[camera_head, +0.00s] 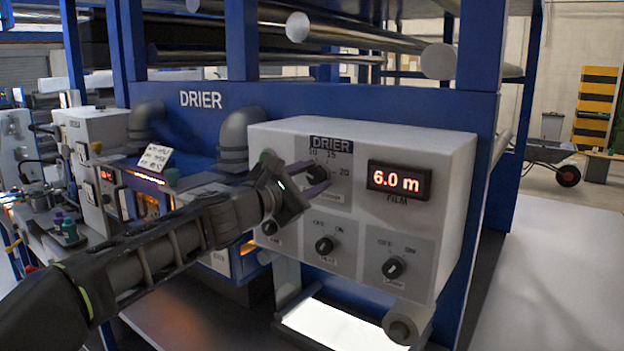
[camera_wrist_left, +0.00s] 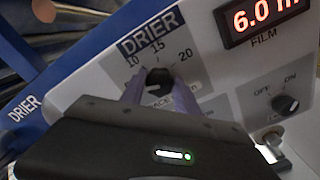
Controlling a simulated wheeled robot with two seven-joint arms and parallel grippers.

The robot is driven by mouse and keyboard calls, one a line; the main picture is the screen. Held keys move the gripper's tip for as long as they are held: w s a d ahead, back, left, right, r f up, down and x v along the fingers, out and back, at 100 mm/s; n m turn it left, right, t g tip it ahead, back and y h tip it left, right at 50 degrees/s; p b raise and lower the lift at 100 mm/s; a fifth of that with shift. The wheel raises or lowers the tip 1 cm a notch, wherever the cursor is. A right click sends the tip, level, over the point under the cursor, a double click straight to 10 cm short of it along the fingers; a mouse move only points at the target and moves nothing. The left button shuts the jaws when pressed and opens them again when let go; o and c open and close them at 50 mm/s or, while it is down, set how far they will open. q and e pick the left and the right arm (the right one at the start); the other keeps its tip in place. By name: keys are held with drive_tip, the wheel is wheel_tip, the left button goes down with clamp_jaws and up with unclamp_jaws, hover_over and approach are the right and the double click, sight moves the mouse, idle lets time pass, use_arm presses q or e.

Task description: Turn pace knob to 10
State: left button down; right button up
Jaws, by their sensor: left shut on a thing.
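The pace knob (camera_head: 316,174) is a dark round knob at the upper left of the white drier control box (camera_head: 455,165). Its scale reads 10, 15 and 20. In the left wrist view the knob (camera_wrist_left: 158,78) sits between the purple fingers of my left gripper (camera_wrist_left: 160,85). My left gripper (camera_head: 305,180) is shut on the knob, one finger on each side. The knob's pointer is hidden or too small to read. My right gripper is not in view.
A red display (camera_head: 399,180) reads 6.0 m, labelled film. Below are several switch knobs, including a middle one (camera_head: 326,245) and a lower right one (camera_head: 393,267). Rollers (camera_head: 298,27) are above. A wheelbarrow (camera_head: 548,155) stands at the far right beside open floor.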

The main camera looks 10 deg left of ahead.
use_arm(q)
drive_tip(key=m+b, duration=0.1)
drive_tip(key=m, duration=0.1)
drive_tip(key=m+b, duration=0.1)
drive_tip(key=m, duration=0.1)
drive_tip(key=shift+d+f+m+b, duration=0.1)
drive_tip(key=shift+f+m+b, duration=0.1)
drive_tip(key=shift+m+b, duration=0.15)
drive_tip(key=m+b, duration=0.2)
drive_tip(key=m, duration=0.2)
drive_tip(key=shift+m, duration=0.35)
drive_tip(key=c, duration=0.9)
unclamp_jaws()
